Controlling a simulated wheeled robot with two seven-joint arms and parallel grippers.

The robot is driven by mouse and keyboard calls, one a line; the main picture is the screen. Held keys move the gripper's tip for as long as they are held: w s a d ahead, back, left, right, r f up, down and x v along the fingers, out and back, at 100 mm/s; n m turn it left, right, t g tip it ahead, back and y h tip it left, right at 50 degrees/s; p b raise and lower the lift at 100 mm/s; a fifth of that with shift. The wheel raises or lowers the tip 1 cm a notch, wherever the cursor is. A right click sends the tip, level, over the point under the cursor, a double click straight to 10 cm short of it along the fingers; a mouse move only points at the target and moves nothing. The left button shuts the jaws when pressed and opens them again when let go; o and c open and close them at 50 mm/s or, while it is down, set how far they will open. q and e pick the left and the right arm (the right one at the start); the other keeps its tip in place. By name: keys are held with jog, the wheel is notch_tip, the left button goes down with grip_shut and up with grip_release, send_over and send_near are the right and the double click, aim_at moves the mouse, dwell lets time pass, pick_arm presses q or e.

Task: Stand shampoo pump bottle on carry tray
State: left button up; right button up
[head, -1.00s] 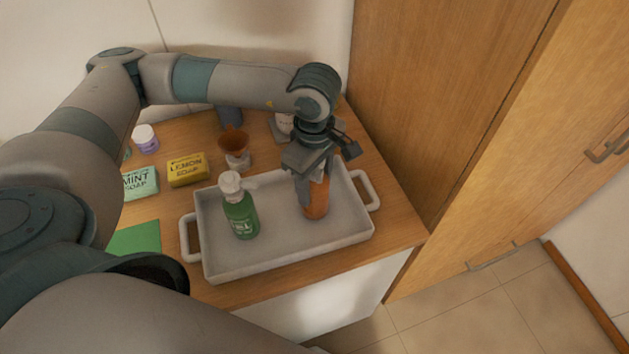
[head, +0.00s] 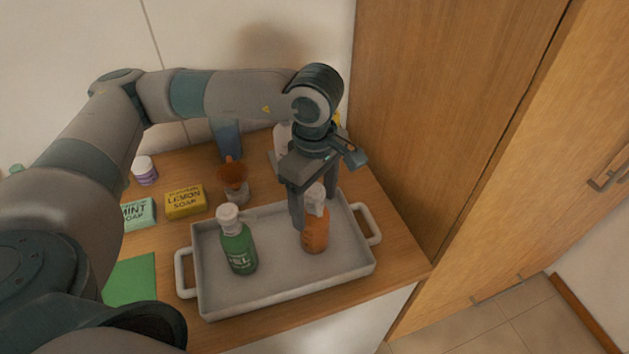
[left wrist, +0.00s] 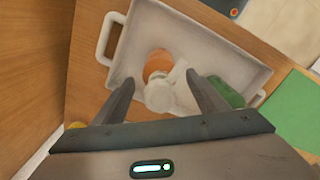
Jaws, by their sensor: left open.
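The carry tray (head: 290,294) is a pale grey rectangular tray with a handle at each end, on the wooden top. An orange pump bottle (head: 315,236) with a white pump head stands upright in its right half. In the left wrist view the white pump and orange bottle (left wrist: 158,65) lie between the spread fingers (left wrist: 160,80), and the green bottle (left wrist: 226,92) is beyond one finger. My right gripper is not in view.
Behind the tray are a lemon soap box (head: 185,202), a mint soap box (head: 138,213), a small purple-and-white jar (head: 145,170) and a brown-topped object (head: 233,177). A green mat (head: 132,278) lies left of the tray. A tall wooden cabinet (head: 440,110) stands close on the right.

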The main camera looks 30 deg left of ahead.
aim_at(315, 188)
pick_arm(q)
notch_tip(315, 188, up, 6)
jog(key=shift+f+b, duration=0.25)
jog(key=shift+b, duration=0.65)
jog(key=shift+r, duration=0.8)
jog(key=shift+r, duration=0.1)
